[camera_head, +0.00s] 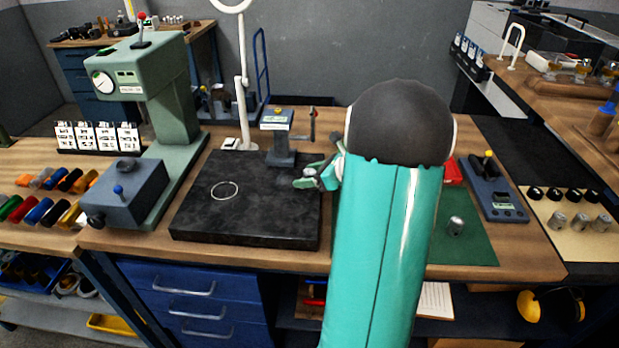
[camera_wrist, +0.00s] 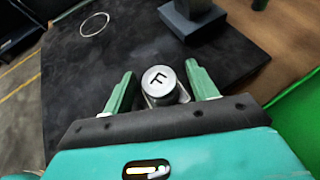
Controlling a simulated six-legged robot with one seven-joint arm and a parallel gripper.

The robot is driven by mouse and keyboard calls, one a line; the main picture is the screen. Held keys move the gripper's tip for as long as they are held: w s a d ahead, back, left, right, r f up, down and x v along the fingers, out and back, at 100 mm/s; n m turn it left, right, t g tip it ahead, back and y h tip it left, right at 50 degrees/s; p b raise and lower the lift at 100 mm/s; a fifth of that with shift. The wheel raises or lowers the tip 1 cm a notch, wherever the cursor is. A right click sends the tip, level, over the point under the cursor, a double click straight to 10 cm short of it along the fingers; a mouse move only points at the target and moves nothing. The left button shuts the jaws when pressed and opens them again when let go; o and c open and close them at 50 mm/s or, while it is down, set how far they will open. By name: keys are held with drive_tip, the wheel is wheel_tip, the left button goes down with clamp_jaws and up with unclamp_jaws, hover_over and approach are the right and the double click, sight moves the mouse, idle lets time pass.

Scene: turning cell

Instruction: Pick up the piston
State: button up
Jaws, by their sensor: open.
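A silver piston (camera_wrist: 159,80) with a letter F on its round top stands between the two green fingers of my gripper (camera_wrist: 161,70) in the wrist view. The fingers are open, one on each side, with a gap to the piston on both sides. Its lower part is hidden behind the gripper. In the head view my gripper (camera_head: 306,178) is at the right part of the black slab (camera_head: 245,238), and the piston's grey top (camera_head: 310,171) shows small between the fingers. A similar silver cylinder (camera_head: 456,225) stands on the green mat (camera_head: 478,244) to the right of my arm.
A gauge post (camera_head: 281,150) stands just behind my gripper on the slab. A thin ring (camera_head: 224,191) lies on the slab's left part. A green press (camera_head: 178,100) and blue-grey box (camera_head: 125,193) stand left. A blue-grey device (camera_head: 495,195) stands right, and several cylinders sit on a beige tray (camera_head: 545,208).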

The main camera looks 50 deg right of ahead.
drive_tip(key=c, duration=1.2)
drive_tip(key=shift+r, duration=0.1)
